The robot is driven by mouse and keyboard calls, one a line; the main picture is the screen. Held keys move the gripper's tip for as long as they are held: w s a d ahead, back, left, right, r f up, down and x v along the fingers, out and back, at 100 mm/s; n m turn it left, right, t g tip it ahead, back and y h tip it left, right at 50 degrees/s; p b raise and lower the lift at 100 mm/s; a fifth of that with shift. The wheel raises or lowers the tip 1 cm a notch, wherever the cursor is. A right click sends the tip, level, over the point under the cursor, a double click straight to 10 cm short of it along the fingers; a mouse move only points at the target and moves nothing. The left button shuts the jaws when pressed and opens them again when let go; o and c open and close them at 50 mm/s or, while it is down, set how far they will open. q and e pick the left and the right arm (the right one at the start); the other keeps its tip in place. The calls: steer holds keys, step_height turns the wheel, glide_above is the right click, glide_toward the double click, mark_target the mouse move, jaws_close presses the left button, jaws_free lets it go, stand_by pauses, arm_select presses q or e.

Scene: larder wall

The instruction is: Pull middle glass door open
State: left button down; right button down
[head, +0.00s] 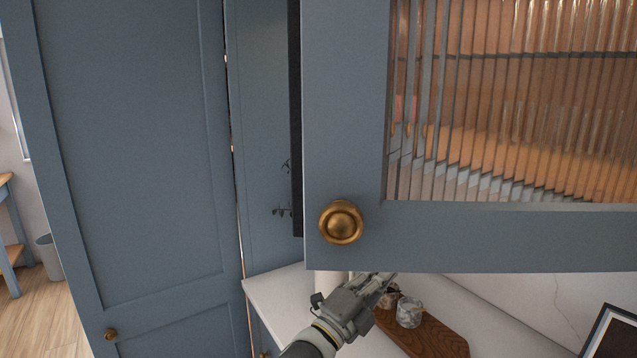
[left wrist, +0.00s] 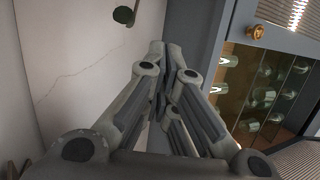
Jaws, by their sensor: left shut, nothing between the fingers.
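The blue-grey glass door (head: 345,120) with reeded glass fills the upper right of the head view. Its round brass knob (head: 341,222) sits at the lower left corner of its frame, with nothing gripping it. In the left wrist view, a brass knob (left wrist: 257,31) shows on a blue-grey frame at upper right. My left gripper (head: 386,284) is just below the door's bottom edge, apart from the knob; its fingertips may be partly hidden. Its fingers (left wrist: 165,55) are shut and empty. I cannot tell how far the door stands open. My right gripper is not in view.
A tall blue door (head: 135,150) with a small knob stands at left. A white counter (head: 280,295) lies below, with a wooden board (head: 430,330) and a marbled cup (head: 409,312) near my left gripper. A dark frame (head: 612,335) is at lower right. Glass vessels (left wrist: 262,97) show on shelves.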

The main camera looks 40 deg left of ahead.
mark_target(317, 185)
arm_select(q)
steer(key=s+r+m+g+h, duration=0.3)
steer(key=r+m+g+h, duration=0.4)
steer(key=r+m+h, duration=0.7)
steer(key=s+r+m+g+h, duration=0.3)
steer(key=r+m+g+h, duration=0.45)
steer(key=m, duration=1.25)
steer(key=s+a+r+m+g+y, duration=0.2)
steer(key=s+a+m+g+y, duration=0.25)
steer(key=s+m, duration=0.4)
steer(key=s+a+r+m+g+y, duration=0.35)
steer(key=s+m+g, duration=0.2)
steer(key=m, duration=0.65)
steer(key=shift+g+h, duration=0.35)
steer(key=shift+g, duration=0.1)
steer(key=s+p+x, duration=0.1)
steer(key=p+x, duration=0.1)
steer(key=x, duration=0.2)
steer(key=p+x, duration=0.1)
steer(key=x, duration=0.3)
steer(key=s+f+p+x, duration=0.1)
steer(key=p+x, duration=0.1)
steer(key=x, duration=0.2)
steer(key=shift+s+p, duration=0.3)
steer(key=shift+s, duration=0.15)
